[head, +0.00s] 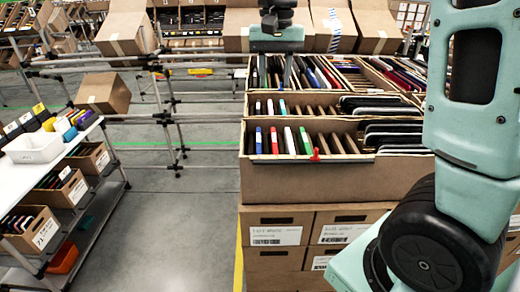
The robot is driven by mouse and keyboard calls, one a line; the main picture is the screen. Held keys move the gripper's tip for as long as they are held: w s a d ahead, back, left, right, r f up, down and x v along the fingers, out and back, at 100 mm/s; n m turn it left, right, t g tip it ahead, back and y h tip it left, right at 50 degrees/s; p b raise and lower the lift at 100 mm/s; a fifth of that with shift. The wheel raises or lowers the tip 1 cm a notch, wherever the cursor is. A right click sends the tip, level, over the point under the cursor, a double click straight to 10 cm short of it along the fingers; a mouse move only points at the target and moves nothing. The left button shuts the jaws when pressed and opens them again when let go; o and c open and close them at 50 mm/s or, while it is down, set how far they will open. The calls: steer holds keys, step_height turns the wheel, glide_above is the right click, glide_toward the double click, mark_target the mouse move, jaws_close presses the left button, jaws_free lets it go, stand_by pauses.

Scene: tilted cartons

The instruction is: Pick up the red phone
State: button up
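A slim red phone (274,141) stands upright in a slot of the front row of a cardboard carton (315,185), between a blue phone (258,140) and a white phone (289,141). Other red-edged items (331,78) stand in the carton's far row. My gripper (275,78) is over the far part of the carton, beyond the front row and apart from the red phone. Its two fingers point down and are spread apart, with nothing visible held between them. Its fingertips are close to the items in the far row; I cannot tell whether they touch.
A small red piece (316,155) sits at the carton's front edge. Dark devices (393,135) fill its right side. Cardboard boxes (279,232) are stacked below. A shelf with a white tray (34,147) stands left. The grey floor between is clear.

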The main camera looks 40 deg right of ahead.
steer(key=p, duration=0.2)
glide_above(274, 140)
step_height(274, 140, down, 12)
steer(key=shift+a+r, duration=0.1)
steer(key=shift+a, duration=0.05)
steer(key=shift+d+f+p, duration=0.2)
steer(key=shift+f+p, duration=1)
steer(key=shift+f, duration=1.55)
jaws_close()
